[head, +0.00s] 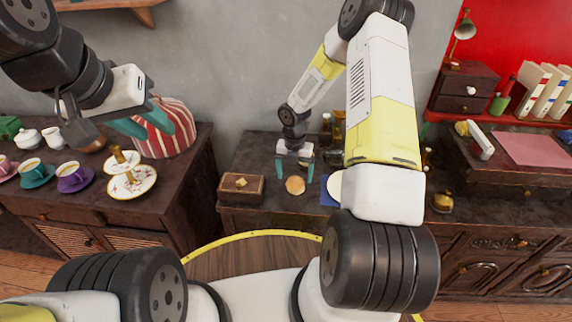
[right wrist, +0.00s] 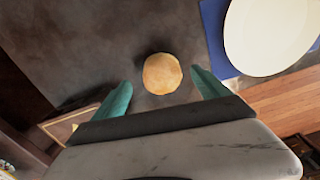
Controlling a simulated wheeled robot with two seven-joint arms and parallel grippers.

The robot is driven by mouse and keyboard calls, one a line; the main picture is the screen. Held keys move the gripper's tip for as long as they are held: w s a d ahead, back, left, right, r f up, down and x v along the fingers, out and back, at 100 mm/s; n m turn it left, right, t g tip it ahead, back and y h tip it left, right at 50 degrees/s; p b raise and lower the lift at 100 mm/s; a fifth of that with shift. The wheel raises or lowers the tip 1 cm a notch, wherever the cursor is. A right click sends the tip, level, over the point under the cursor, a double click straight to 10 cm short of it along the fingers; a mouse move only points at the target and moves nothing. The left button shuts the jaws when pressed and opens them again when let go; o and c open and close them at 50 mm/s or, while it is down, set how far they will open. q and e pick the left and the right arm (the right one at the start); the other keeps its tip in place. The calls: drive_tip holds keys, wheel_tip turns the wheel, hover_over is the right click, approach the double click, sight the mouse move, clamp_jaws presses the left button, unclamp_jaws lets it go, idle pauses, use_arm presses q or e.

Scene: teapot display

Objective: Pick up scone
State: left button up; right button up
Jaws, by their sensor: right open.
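The scone (head: 295,185) is a round, pale golden piece lying on the dark wooden cabinet top near its front edge. In the right wrist view the scone (right wrist: 162,73) lies centrally, just beyond the gap between my fingertips. My right gripper (head: 296,170) is open and empty, with its teal fingers spread behind the scone in the head view. The fingers also show in the right wrist view (right wrist: 161,80), one on each side of the gap, apart from the scone. My left gripper (head: 163,132) is open before a red-and-white striped cover (head: 170,145).
A wooden box (head: 241,188) is left of the scone. A blue item (head: 327,192) is to its right, under a white oval (right wrist: 270,35) in the right wrist view. Bottles (head: 338,125) stand behind. Cups and saucers (head: 75,178) crowd the left cabinet.

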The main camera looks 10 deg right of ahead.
sight(296, 179)
drive_tip(key=shift+d+f, duration=0.2)
drive_tip(key=shift+f, duration=1.75)
drive_tip(key=c, duration=1.5)
drive_tip(key=shift+r, duration=0.1)
